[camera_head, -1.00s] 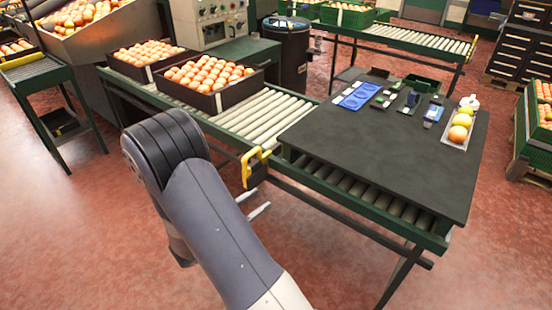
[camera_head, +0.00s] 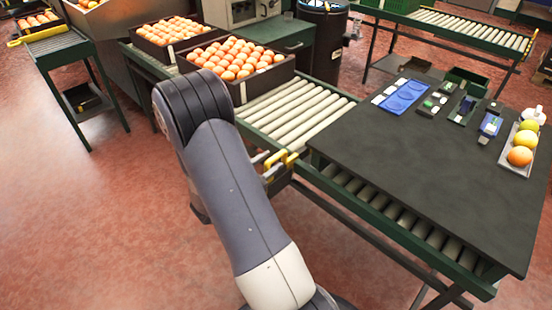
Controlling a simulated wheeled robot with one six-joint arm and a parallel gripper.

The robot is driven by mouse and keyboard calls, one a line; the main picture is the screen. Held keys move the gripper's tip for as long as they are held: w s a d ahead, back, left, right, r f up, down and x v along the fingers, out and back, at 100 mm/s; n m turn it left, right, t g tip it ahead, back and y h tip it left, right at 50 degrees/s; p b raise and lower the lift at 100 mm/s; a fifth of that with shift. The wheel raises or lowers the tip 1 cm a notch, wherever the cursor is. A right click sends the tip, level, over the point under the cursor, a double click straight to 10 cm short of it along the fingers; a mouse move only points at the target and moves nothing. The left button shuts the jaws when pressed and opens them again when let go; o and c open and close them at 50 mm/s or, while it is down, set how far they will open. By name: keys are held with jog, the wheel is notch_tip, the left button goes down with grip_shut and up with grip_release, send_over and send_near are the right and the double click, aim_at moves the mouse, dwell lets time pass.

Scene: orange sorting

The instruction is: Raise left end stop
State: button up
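A yellow end stop (camera_head: 283,164) sits on the near side rail of the roller conveyor (camera_head: 296,112), just left of the dark tabletop. My gripper (camera_head: 267,165) is at the left side of this stop, mostly hidden behind my arm. Its two grey fingers show apart, and their tips are close to or touching the yellow part. I cannot tell whether the stop lies between them. Another yellow bar (camera_head: 28,37) lies across the end of the small conveyor at the far left.
Two dark crates of oranges, the nearer (camera_head: 235,62) and the farther (camera_head: 170,35), stand on the conveyor. The dark tabletop (camera_head: 420,180) holds a blue tray, small devices and a tray of fruit (camera_head: 519,157). Red floor is open at left.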

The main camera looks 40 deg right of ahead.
jog(key=shift+w+d, duration=0.15)
jog(key=shift+d, duration=1.45)
jog(key=shift+c, duration=0.4)
grip_shut()
